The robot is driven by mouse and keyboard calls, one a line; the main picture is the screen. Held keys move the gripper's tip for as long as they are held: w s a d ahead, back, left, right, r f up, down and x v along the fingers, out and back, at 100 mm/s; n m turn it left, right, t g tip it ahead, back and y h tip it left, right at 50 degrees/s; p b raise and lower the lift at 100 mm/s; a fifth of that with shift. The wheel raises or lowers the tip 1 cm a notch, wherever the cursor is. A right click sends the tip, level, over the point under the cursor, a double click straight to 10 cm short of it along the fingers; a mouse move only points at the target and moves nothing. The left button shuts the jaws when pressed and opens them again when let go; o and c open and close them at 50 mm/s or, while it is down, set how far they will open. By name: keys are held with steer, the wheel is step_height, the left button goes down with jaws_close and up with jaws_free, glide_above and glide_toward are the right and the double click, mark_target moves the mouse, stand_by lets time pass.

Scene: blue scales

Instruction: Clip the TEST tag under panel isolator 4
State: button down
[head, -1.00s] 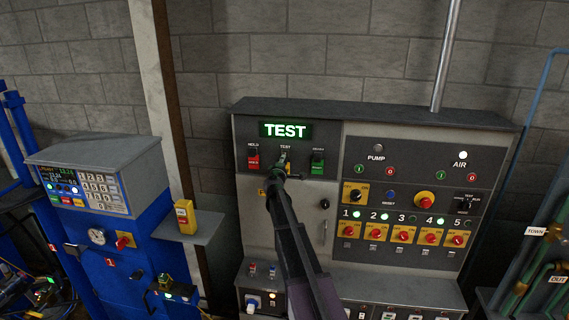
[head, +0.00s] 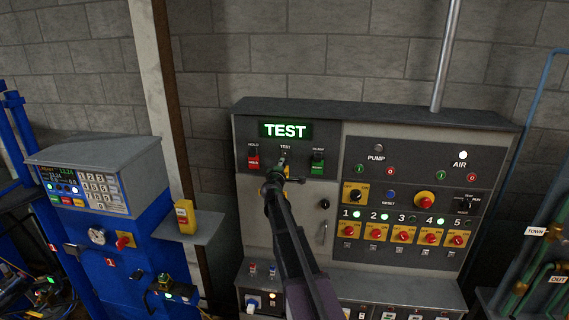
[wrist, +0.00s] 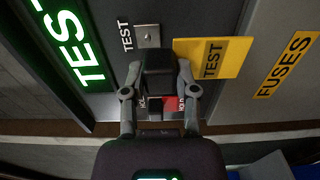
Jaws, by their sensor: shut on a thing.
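The yellow TEST tag (wrist: 214,58) shows in the wrist view, with a dark block (wrist: 158,75) at its side. My gripper (wrist: 157,88) is shut on this block, one finger on each side. A metal plate (wrist: 147,36) beside the printed TEST label is bare in the wrist view. In the head view my gripper (head: 277,175) is just below the TEST label at the panel's left, and it hides the tag. Isolator 4 (head: 430,238) is a red knob on a yellow plate, right of my gripper, with a lit green lamp above it.
A red HOLD tag (head: 253,162) and a green tag (head: 317,166) hang on either side of my gripper. Isolators 3 (head: 404,235) and 5 (head: 456,239) flank isolator 4 closely. A yellow FUSES label (wrist: 285,66) is on the grey door beside the tag.

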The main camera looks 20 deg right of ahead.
steer(key=shift+s+a, duration=0.2)
steer(key=shift+s, duration=0.15)
steer(key=shift+f, duration=0.1)
stand_by(0.3)
step_height(320, 180, down, 20)
steer(key=b, duration=2)
